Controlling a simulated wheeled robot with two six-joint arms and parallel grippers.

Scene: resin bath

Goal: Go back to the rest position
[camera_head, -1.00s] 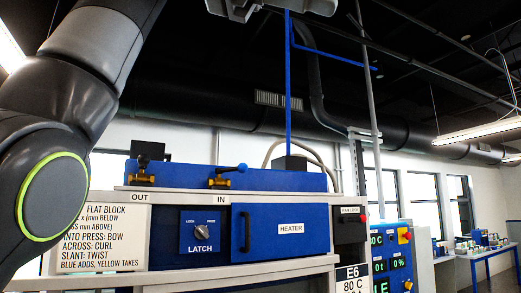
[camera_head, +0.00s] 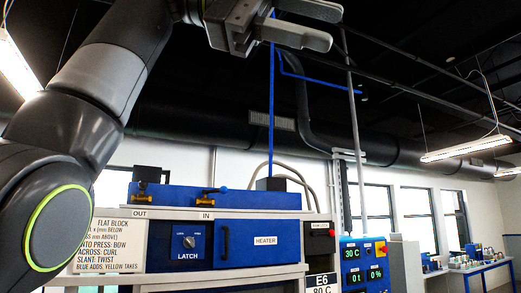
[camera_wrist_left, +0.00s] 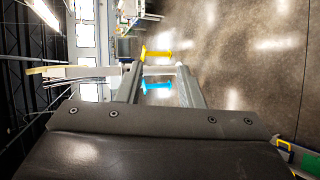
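My left gripper (camera_head: 322,25) is at the top of the head view, its two pale grey fingers apart. It is raised above the machine with the blue heater door (camera_head: 265,240), clear of it in the picture. In the left wrist view the gripper (camera_wrist_left: 160,68) also shows a gap between its fingers. A yellow piece (camera_wrist_left: 156,54) and a blue piece (camera_wrist_left: 156,88) appear in line with that gap; I cannot tell how far beyond the fingers they are. My right gripper is not in view.
The machine carries a latch panel (camera_head: 189,243), two brass valves marked OUT and IN, and a text sign (camera_head: 106,240). A blue control box (camera_head: 364,265) stands to its right. A table with small items (camera_head: 482,266) is far right. Floor (camera_wrist_left: 245,50) shows open in the wrist view.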

